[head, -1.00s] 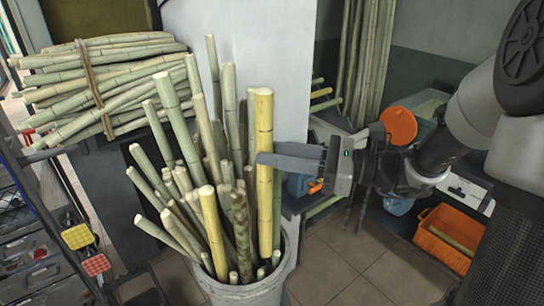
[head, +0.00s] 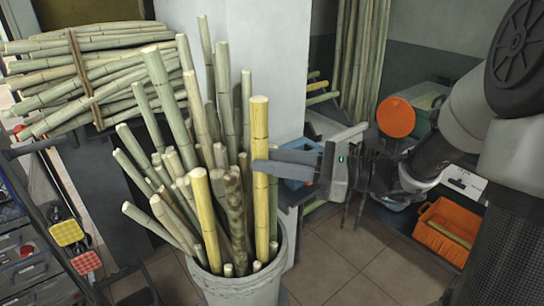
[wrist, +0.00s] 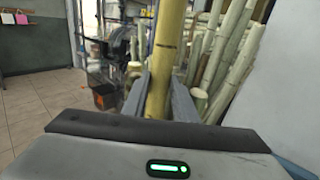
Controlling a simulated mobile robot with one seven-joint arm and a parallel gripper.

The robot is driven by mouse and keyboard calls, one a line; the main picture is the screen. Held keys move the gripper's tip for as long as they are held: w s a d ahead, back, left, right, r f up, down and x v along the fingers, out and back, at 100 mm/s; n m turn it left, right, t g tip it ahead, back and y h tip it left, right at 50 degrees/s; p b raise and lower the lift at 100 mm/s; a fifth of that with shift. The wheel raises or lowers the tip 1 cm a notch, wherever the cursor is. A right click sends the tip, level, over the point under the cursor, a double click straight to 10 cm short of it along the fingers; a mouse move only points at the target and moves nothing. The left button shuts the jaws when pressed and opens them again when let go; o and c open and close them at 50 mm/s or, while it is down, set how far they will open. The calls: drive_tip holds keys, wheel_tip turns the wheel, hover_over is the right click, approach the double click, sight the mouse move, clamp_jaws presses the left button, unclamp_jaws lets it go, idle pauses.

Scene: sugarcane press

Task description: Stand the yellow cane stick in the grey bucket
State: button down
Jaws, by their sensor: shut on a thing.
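The yellow cane stick (head: 260,130) stands nearly upright at the right side of the grey bucket (head: 243,291), its lower end down inside the rim among other canes. Its bottom tip is hidden. My gripper (head: 264,163) reaches in from the right and is shut on the stick at its upper part. In the wrist view the yellow stick (wrist: 163,70) stands between my two fingers. A second yellowish cane (head: 207,215) leans at the front of the bucket.
Several green and pale canes (head: 170,105) fill the bucket and fan out left. A tied cane bundle (head: 70,75) lies at the back left. A white pillar (head: 270,60) stands behind. An orange crate (head: 440,236) sits at the right. Tiled floor is clear in front of the crate.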

drive_tip(key=shift+f+b, duration=2.5)
drive_tip(key=shift+f, duration=2.05)
drive_tip(key=c, duration=0.8)
unclamp_jaws()
drive_tip(key=shift+d, duration=0.1)
drive_tip(key=p+v, duration=0.2)
drive_tip(key=v, duration=0.5)
